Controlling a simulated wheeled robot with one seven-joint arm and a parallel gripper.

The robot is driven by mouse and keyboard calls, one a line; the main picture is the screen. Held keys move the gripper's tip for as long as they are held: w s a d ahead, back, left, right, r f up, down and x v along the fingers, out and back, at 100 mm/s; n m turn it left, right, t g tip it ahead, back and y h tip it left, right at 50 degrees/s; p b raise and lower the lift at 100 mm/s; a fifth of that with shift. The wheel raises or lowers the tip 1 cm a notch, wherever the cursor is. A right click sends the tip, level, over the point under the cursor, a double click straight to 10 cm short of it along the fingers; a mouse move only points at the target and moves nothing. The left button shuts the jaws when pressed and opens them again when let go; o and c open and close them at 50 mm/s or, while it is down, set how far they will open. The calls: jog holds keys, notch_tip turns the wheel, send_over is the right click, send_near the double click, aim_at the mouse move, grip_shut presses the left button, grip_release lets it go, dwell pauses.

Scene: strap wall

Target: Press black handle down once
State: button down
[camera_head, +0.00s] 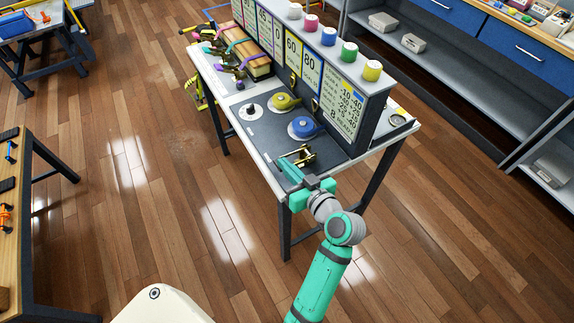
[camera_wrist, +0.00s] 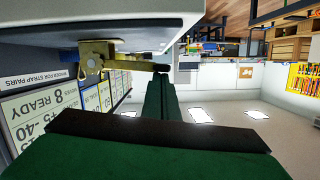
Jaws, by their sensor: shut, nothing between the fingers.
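A brass ratchet (camera_head: 304,154) stands at the near end of the grey-topped table (camera_head: 268,148). In the wrist view, which is upside down, the brass ratchet (camera_wrist: 94,54) has an arm ending in a small black handle (camera_wrist: 161,68). My gripper (camera_head: 292,171) is beside the ratchet at the table's near edge. In the wrist view its green fingers (camera_wrist: 160,78) are together, with nothing seen between them. Their tips lie very close to the black handle, on its upper side. I cannot tell whether they touch. In the head view the handle is hard to make out.
A sign panel (camera_head: 335,95) with coloured-lid jars on top stands along the table's right side. Blue (camera_head: 304,127), yellow (camera_head: 284,102) and white (camera_head: 251,112) strap coils lie behind the ratchet.

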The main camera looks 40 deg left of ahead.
jog(key=s+d+r, duration=0.3)
jog(key=d+r, duration=0.3)
jog(key=d, duration=0.3)
jog(key=shift+d+r, duration=0.15)
jog(key=shift+r, duration=0.05)
dwell(0.5)
